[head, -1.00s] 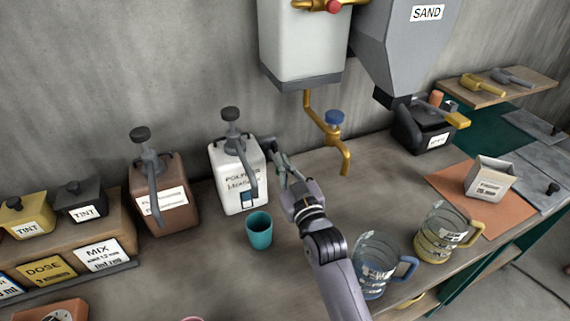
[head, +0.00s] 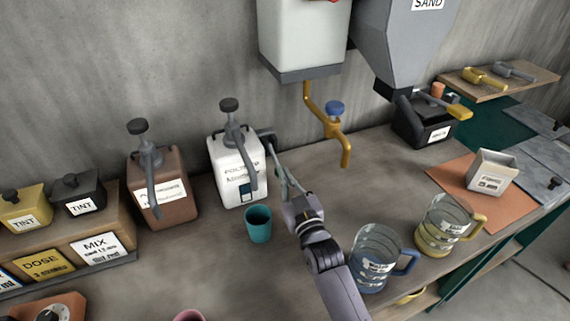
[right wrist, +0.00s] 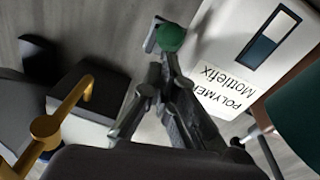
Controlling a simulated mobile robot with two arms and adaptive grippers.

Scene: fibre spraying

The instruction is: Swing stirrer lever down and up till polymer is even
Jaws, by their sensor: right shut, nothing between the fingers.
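The white polymer jug (head: 226,158) stands upright at the back of the bench, with a grey pump on top. Its sight window (head: 246,191) shows two tones; in the right wrist view the window (right wrist: 262,45) has a dark blue part and a pale part. The stirrer lever (head: 266,134) sticks out from the jug's right side; its green knob (right wrist: 170,37) shows in the right wrist view. My right gripper (head: 275,148) is shut and empty, its fingertips close to the knob; contact cannot be told. My left gripper is not in view.
A teal cup (head: 259,224) stands in front of the jug. A brown jug (head: 172,190) is to its left. A brass tap (head: 335,130) hangs to the right. Two clear pitchers (head: 372,262) (head: 440,230) stand near the front edge. Bare bench lies left of my right arm.

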